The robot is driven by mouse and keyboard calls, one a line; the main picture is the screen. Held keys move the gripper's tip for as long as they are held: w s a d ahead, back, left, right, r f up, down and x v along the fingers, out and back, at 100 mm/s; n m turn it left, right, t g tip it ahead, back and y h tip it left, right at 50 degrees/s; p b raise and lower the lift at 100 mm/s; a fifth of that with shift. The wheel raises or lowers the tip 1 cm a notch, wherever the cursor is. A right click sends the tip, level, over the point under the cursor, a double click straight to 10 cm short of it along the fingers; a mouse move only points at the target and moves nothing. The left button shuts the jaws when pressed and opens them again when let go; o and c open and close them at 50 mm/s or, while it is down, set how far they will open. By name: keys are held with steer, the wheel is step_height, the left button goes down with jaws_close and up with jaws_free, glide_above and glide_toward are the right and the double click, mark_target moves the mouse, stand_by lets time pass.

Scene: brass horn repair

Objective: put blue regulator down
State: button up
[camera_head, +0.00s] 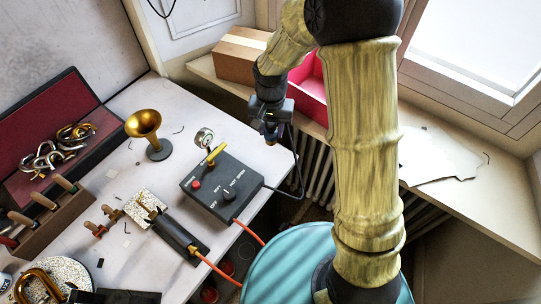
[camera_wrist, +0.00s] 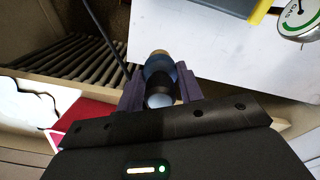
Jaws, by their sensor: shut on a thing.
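My gripper (camera_head: 271,130) hangs off the back right edge of the white workbench (camera_head: 262,156) in the head view, pointing down. In the wrist view my gripper (camera_wrist: 159,84) is shut on the blue regulator (camera_wrist: 158,67). The regulator is a short blue and black cylinder with a brownish end, held between the two dark jaws. In the head view it is too small and dark to make out clearly. In the wrist view the bench top lies just beyond it; I cannot tell whether they touch.
A dark control box (camera_head: 222,187) with a round gauge (camera_head: 204,138) stands near the bench's right edge. A brass bell (camera_head: 144,124) stands left of it. A pink-red box (camera_head: 309,88) and a cardboard box (camera_head: 239,55) sit on the sill above the radiator (camera_head: 313,165). Bench top behind the gauge is clear.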

steer(key=shift+s+a, duration=0.15)
steer(key=shift+s, duration=0.4)
step_height(320, 180, down, 6)
steer(key=shift+w+f+p, duration=0.1)
steer(key=shift+w+p, duration=0.05)
steer(key=shift+p, duration=0.2)
steer(key=shift+f+p, duration=0.3)
steer(key=shift+f, duration=1.5)
steer(key=shift+f, duration=0.15)
steer(key=o, duration=1.2)
steer(key=shift+c, duration=0.2)
